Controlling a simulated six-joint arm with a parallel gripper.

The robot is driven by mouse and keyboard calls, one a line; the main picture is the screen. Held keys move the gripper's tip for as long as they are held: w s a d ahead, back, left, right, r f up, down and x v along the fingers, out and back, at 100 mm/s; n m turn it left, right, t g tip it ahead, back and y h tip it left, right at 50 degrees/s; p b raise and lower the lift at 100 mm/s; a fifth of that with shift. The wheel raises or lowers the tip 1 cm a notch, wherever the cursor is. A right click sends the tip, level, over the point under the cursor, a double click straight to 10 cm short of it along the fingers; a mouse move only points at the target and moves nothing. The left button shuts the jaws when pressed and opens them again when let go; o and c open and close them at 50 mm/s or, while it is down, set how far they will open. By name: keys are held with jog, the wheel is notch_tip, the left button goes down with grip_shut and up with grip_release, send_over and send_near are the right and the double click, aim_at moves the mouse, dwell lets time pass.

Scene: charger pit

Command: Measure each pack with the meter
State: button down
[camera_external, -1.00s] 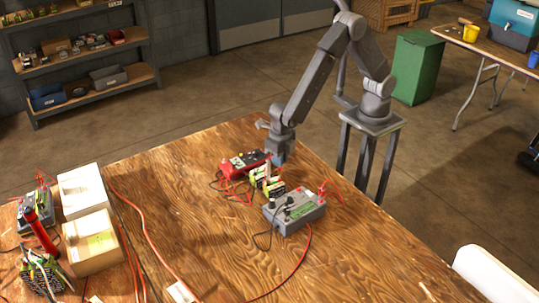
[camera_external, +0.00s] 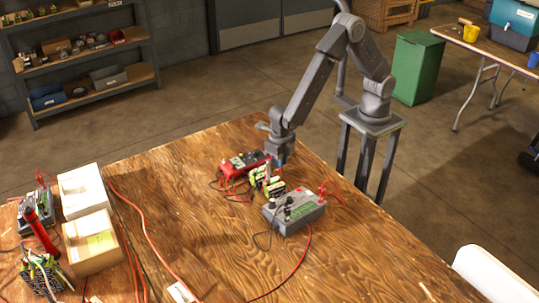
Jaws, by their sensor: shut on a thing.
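A red meter (camera_external: 240,164) with a dark face lies on the wooden table, with thin leads around it. Small green and white packs (camera_external: 272,186) stand close together just in front of it. A grey box (camera_external: 295,211) with a green panel, a black knob and red terminals sits to their right. My gripper (camera_external: 281,164) points down at the right end of the red meter, just behind the packs. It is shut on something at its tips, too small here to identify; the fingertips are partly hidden.
Two cream boxes (camera_external: 88,239) stand at the table's left, beside a red cylinder (camera_external: 41,232) and cell bundles (camera_external: 42,275). Red and black cables cross the left of the table. The front middle of the wooden table (camera_external: 210,225) is mostly clear.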

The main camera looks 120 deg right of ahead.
jog(key=shift+f, duration=0.5)
dwell(0.8)
jog(key=c, duration=0.7)
grip_release()
jog(key=shift+r, duration=3.75)
